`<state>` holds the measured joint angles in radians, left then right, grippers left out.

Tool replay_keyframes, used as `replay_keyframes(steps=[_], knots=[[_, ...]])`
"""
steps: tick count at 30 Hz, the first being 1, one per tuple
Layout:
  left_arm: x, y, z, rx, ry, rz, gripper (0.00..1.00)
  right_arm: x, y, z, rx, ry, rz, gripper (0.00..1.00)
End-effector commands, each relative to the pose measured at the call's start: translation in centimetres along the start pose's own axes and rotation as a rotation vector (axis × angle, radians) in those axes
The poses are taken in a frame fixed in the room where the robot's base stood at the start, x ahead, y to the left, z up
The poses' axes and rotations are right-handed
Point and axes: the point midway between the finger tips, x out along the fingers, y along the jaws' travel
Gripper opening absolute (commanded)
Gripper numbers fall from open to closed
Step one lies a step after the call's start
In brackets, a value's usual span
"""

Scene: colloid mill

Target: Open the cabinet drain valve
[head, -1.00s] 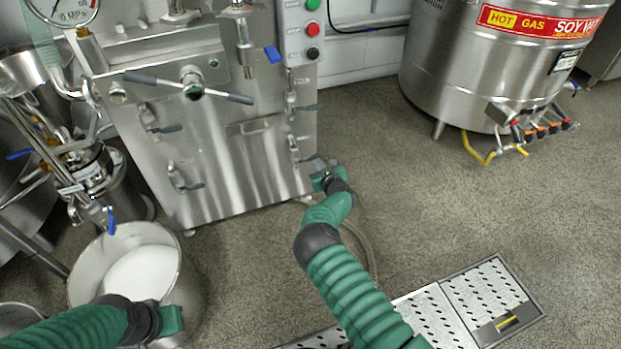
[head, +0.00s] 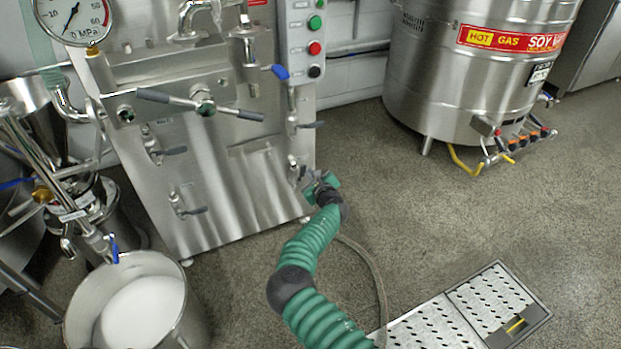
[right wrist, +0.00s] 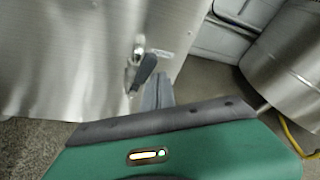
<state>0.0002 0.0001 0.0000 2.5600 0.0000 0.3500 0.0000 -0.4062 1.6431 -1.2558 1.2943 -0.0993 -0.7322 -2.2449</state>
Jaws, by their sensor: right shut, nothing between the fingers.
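The steel cabinet (head: 225,205) carries several small valves with grey levers on its front. The valve at its lower right edge (head: 293,163) is right by my right gripper (head: 310,178). In the right wrist view this valve has a dark grey lever (right wrist: 146,70) slanting down from a metal stem. My shut, empty right fingers (right wrist: 158,92) are just right of the lever, close to it or touching; I cannot tell which. Which valve is the drain is not labelled legibly. My left gripper is out of view.
A pot of white liquid (head: 140,310) stands on the floor at lower left. A large steel boiler (head: 450,90) with a yellow hose stands at upper right. A hose (head: 375,275) runs along the floor to a perforated drain grate (head: 440,325). The floor between is clear.

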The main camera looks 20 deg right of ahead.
Motion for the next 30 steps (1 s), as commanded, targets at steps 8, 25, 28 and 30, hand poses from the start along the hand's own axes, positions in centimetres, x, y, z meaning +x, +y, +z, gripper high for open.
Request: replay_keyframes(steps=[8,25,28,30], knots=[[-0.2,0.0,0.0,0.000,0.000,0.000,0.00,-0.4,0.9,1.1,-0.004,0.000,0.001,0.00],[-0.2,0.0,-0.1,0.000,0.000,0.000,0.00,-0.5,1.8,1.9,-0.004,-0.006,0.008,0.00],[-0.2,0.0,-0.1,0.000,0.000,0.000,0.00,-0.5,1.9,1.9,-0.004,-0.007,0.009,0.00],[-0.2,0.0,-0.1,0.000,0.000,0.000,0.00,-0.5,2.0,2.0,-0.004,-0.008,0.010,0.00]])
